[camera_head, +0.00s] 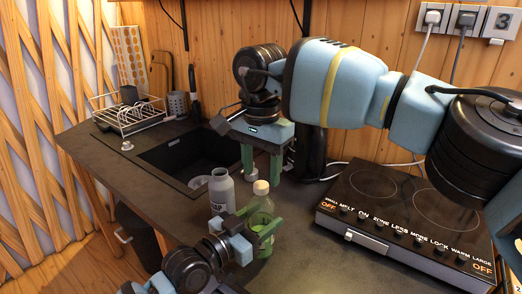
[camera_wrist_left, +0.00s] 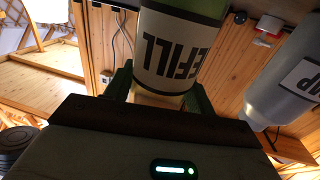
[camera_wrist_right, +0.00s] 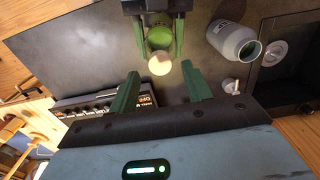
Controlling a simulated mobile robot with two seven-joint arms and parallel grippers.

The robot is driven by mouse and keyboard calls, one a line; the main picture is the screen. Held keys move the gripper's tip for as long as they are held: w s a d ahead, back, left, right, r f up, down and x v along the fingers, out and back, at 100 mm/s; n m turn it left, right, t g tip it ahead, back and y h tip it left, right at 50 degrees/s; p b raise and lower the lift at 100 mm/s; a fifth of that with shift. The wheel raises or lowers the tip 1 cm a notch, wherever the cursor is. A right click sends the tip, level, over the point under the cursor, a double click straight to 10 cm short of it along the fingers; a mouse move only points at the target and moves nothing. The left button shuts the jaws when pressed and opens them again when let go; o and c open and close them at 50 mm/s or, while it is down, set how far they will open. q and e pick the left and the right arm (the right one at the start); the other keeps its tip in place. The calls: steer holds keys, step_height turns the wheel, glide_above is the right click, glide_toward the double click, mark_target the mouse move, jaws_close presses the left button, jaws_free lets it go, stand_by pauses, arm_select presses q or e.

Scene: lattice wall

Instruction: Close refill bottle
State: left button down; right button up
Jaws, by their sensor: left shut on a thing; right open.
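The green refill bottle (camera_head: 262,217) stands upright on the dark counter. Its label reads "EFILL" in the left wrist view (camera_wrist_left: 172,52). A cream cap (camera_head: 261,187) sits on its top and also shows in the right wrist view (camera_wrist_right: 160,64); I cannot tell how tight it is. My left gripper (camera_head: 256,232) is shut on the bottle's body, with a finger on each side. My right gripper (camera_head: 262,165) is open and empty, behind and above the cap. In the right wrist view its fingers (camera_wrist_right: 160,92) are apart, with the cap beyond them.
A grey bottle (camera_head: 222,191) with an open mouth stands close left of the refill bottle. A cooktop (camera_head: 400,212) fills the right. A dish rack (camera_head: 128,115) stands at the back left.

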mark_target(260, 209)
steer(key=shift+f, duration=1.4)
